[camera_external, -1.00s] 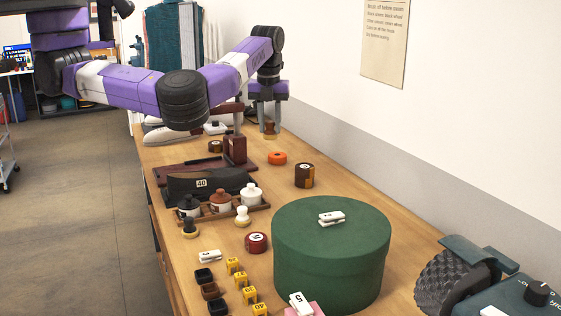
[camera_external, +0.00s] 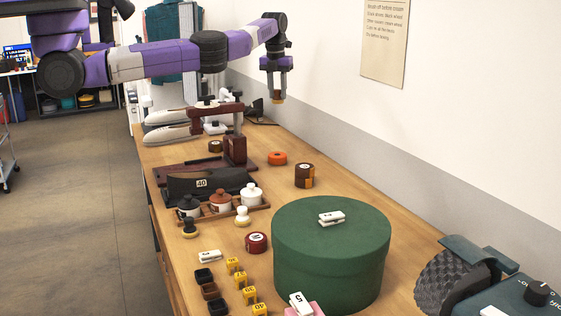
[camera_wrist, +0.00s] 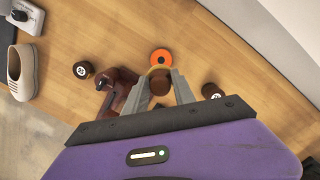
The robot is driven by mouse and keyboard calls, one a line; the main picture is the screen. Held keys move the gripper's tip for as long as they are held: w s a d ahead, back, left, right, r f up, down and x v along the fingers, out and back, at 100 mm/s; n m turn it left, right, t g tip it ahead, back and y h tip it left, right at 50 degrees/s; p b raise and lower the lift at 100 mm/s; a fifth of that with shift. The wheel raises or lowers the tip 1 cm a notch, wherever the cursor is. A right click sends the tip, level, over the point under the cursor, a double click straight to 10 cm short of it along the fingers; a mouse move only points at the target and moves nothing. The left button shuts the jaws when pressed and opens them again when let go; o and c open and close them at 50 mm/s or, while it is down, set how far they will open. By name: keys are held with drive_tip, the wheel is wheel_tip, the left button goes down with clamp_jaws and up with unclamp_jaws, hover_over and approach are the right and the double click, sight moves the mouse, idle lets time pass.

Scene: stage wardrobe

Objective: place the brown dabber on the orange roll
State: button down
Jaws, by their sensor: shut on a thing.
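My gripper (camera_external: 278,90) is shut on the brown dabber (camera_external: 278,98) and holds it in the air above the far part of the table. In the wrist view the dabber (camera_wrist: 160,86) sits between the two fingers, its pale pad edge pointing away from me. The orange roll (camera_external: 277,158) lies flat on the table, well below the dabber and apart from it. In the wrist view the orange roll (camera_wrist: 161,58) shows just beyond the dabber, with a dark centre.
A dark red press-like stand (camera_external: 236,150) stands left of the orange roll. A brown roll (camera_external: 304,175) stands to its right and nearer. A lidded pot rack (camera_external: 225,213) and a large green hatbox (camera_external: 332,245) are nearer. Pale shoes (camera_external: 170,133) lie at the far left.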

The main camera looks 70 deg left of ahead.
drive_tip(key=f+p, duration=0.2)
drive_tip(key=f, duration=1.3)
drive_tip(key=shift+a, duration=0.2)
drive_tip(key=shift+d+f, duration=0.1)
drive_tip(key=shift+f, duration=2.35)
drive_tip(key=shift+f, duration=0.1)
drive_tip(key=c, duration=1)
unclamp_jaws()
drive_tip(key=shift+c, duration=0.2)
wheel_tip(320, 180, up, 12)
drive_tip(key=s+b, duration=0.1)
drive_tip(key=shift+d, duration=0.45)
